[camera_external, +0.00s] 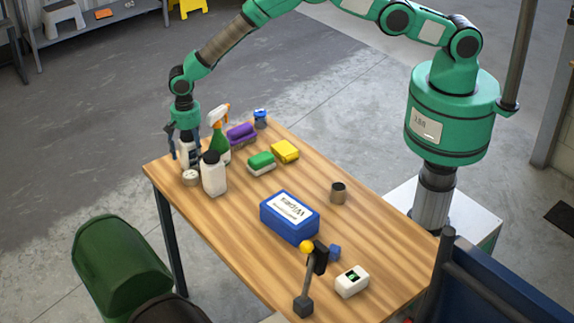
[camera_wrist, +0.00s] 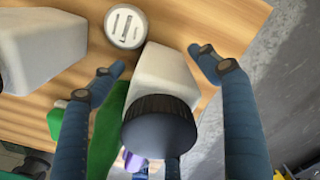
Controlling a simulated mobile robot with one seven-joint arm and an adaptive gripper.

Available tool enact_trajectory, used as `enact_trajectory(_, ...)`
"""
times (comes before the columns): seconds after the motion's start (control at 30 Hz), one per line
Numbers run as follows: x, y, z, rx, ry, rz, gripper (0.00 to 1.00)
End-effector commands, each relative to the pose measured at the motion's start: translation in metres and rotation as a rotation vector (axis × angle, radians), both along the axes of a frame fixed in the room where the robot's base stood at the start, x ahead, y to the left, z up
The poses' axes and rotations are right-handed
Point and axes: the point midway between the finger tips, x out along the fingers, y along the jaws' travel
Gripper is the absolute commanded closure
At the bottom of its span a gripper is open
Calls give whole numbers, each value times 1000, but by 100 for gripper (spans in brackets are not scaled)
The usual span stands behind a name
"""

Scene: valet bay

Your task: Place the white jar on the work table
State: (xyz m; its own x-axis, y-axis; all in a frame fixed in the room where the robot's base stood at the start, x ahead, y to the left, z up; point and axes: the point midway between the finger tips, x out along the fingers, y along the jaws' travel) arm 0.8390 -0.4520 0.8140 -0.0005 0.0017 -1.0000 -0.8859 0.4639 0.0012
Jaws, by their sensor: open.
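A white jar with a dark ribbed lid (camera_wrist: 163,77) is between the two fingers of my gripper (camera_wrist: 155,62) in the wrist view. The fingers stand apart on either side, with no clear grip on it. In the external view my gripper (camera_external: 184,150) points down over this jar at the far left corner of the work table (camera_external: 240,235), partly hiding it. A similar white jar with a black cap (camera_external: 214,176) stands upright just to its right. The pictures do not show which jar is meant.
A round white dial-like item (camera_external: 190,177) sits in front of the gripper. A green spray bottle (camera_external: 219,135), purple item (camera_external: 241,132), green-and-white sponge (camera_external: 261,163) and yellow sponge (camera_external: 285,151) are close by. A blue box (camera_external: 289,218) stands mid-table. Bare wood lies left of the box.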

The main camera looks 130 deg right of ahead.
Motion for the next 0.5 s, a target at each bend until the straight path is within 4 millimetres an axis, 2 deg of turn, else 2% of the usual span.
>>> enact_trajectory(0.27, 1, 0, 22, -1, -2, 0, 25)
enact_trajectory(0.5, 1, -1, 58, -1, -3, 0, 25)
